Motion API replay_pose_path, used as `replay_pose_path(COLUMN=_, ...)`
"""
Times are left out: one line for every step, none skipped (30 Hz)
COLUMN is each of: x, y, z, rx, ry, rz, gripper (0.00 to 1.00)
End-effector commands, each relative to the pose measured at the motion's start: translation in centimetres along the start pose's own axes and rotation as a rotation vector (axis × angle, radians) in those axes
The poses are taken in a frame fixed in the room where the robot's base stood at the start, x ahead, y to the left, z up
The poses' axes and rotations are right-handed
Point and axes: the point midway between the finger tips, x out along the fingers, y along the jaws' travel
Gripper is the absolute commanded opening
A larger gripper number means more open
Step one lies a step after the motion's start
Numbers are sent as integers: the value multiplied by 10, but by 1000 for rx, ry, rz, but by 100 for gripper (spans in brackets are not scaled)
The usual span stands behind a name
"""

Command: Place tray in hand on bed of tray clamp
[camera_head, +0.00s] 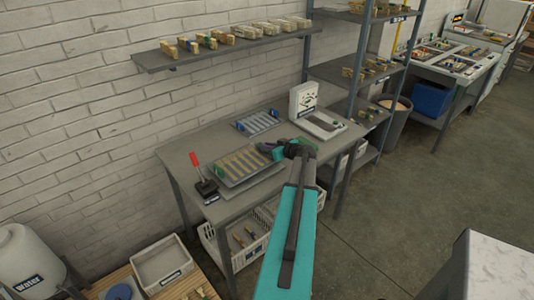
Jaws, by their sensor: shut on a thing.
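A grey tray (240,165) with several yellowish wooden strips in it is at the middle of the grey table. My gripper (268,152) is shut on the tray's right edge, with my teal arm reaching in from the front. A black clamp base with a red lever (197,162) stands just left of the tray. The clamp's bed is mostly hidden under the tray, and I cannot tell whether the tray touches it or is held just above it.
A second slotted tray (257,122) lies at the back of the table. A white scale-like device (306,106) stands right of it. A wall shelf (220,48) with several wooden pieces hangs above. A grey rack (345,75) stands at the right.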

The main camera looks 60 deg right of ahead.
Motion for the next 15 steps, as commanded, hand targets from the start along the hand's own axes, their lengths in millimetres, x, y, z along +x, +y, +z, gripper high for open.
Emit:
replay_pose_path(x=2, y=0, z=4, rx=4, ry=0, rz=0, gripper=0)
replay_pose_path(x=3, y=0, z=7, rx=4, ry=-1, rz=-1, gripper=0)
replay_pose_path(x=5, y=1, z=11, rx=4, ry=-1, rz=-1, gripper=0)
replay_pose_path(x=6, y=1, z=14, rx=3, ry=-1, rz=-1, gripper=0)
replay_pose_path(x=7, y=1, z=16, rx=4, ry=0, rz=-1, gripper=0)
replay_pose_path(x=8, y=1, z=20, rx=4, ry=0, rz=-1, gripper=0)
replay_pose_path(x=9, y=1, z=22, rx=4, ry=0, rz=-1, gripper=0)
replay_pose_path(x=10, y=1, z=24, rx=3, ry=-1, rz=0, gripper=0)
replay_pose_path(x=11, y=1, z=26, rx=2, ry=-1, rz=0, gripper=0)
replay_pose_path(x=11, y=1, z=28, rx=1, ry=-2, rz=0, gripper=0)
replay_pose_path(x=11, y=1, z=28, rx=1, ry=-2, rz=0, gripper=0)
replay_pose_path(x=11, y=1, z=29, rx=1, ry=-3, rz=0, gripper=0)
replay_pose_path(x=11, y=1, z=29, rx=0, ry=-3, rz=0, gripper=0)
replay_pose_path(x=11, y=1, z=30, rx=0, ry=-3, rz=0, gripper=0)
replay_pose_path(x=11, y=1, z=30, rx=0, ry=-4, rz=0, gripper=0)
